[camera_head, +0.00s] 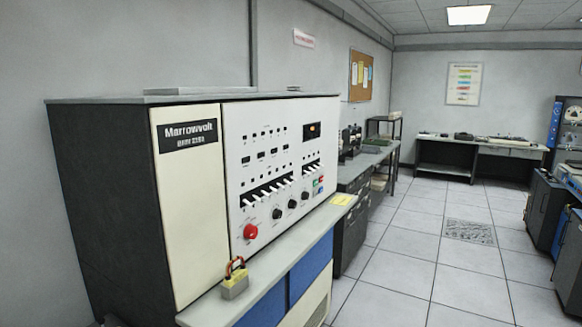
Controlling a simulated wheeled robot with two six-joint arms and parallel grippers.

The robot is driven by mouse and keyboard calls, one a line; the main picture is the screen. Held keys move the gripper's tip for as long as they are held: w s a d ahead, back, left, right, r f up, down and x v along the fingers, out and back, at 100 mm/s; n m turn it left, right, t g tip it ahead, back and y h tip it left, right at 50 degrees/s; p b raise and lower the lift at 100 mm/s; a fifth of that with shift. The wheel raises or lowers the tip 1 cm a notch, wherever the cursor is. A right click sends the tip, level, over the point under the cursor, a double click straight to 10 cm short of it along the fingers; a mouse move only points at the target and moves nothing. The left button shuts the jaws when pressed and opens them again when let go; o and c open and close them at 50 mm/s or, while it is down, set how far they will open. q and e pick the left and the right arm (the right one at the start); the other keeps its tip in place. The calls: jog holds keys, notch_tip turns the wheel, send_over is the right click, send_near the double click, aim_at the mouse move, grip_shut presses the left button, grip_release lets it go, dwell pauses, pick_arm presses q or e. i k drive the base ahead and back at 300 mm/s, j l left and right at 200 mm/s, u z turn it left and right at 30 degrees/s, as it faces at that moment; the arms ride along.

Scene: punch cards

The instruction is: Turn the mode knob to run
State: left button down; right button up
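The control panel (310,152) is the white front of a large cabinet with a "Marrowvolt" nameplate (188,134). Low on the panel, a red knob (250,231) sits at the left. Black knobs run up to the right from it: one (277,213), a second (292,204) and a third (304,194). Their labels are too small to read, so I cannot tell which is the mode knob or where it points. Neither of my grippers shows in the head view.
A yellow note (342,200) lies at the ledge's far end. White switches (267,193) line the panel above the knobs. Open tiled floor (403,268) lies to the right.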

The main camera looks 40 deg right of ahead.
aim_at(250, 232)
jog(key=l+z, duration=0.1)
jog(key=z, duration=0.4)
jog(key=l+z, duration=0.1)
jog(key=z, duration=0.4)
jog(key=l+z, duration=0.15)
jog(key=z, duration=0.35)
